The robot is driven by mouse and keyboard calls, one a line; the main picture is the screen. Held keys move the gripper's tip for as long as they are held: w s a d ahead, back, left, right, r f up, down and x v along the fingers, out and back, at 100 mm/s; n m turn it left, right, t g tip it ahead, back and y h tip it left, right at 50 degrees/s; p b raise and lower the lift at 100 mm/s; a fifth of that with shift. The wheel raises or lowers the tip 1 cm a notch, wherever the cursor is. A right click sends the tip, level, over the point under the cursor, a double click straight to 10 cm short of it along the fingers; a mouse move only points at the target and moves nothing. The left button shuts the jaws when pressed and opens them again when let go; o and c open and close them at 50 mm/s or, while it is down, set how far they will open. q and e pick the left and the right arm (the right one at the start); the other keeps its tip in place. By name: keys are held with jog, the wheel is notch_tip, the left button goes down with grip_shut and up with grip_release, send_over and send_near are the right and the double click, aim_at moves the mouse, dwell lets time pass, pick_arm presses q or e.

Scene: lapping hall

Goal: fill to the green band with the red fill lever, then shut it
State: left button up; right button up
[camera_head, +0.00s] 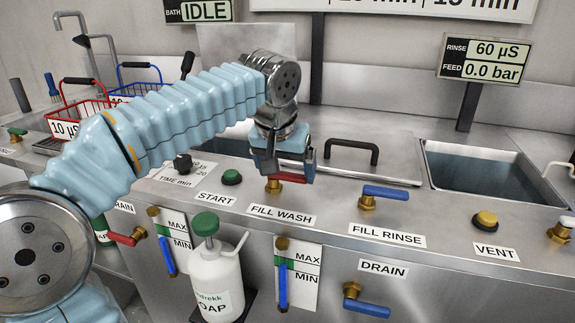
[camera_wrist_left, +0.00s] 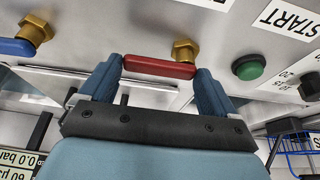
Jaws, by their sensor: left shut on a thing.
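The red fill lever (camera_head: 290,178) sits on its brass valve above the FILL WASH label (camera_head: 281,215). My left gripper (camera_head: 284,168) reaches down over it and is shut on it. In the left wrist view the red lever (camera_wrist_left: 159,67) spans crosswise between the two fingers, beside the brass fitting (camera_wrist_left: 185,50). Below the label, a level gauge (camera_head: 297,275) has MAX and MIN marks with a green band between them. Its blue column (camera_head: 283,287) has its top close to the green band; the exact level is hard to tell. My right gripper is not in view.
Blue FILL RINSE lever (camera_head: 385,192) is to the right, with a blue DRAIN lever (camera_head: 367,307) below. A green START button (camera_head: 232,177) is left of the gripper. A white soap bottle (camera_head: 215,280) stands in front. A lidded tank (camera_head: 365,160) lies behind.

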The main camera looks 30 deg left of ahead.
pick_arm(q)
jog(key=o, duration=1.2)
jog(key=p+v, duration=0.2)
jog(key=v, duration=1.2)
jog(key=shift+p, duration=0.4)
jog(key=shift+f, duration=0.1)
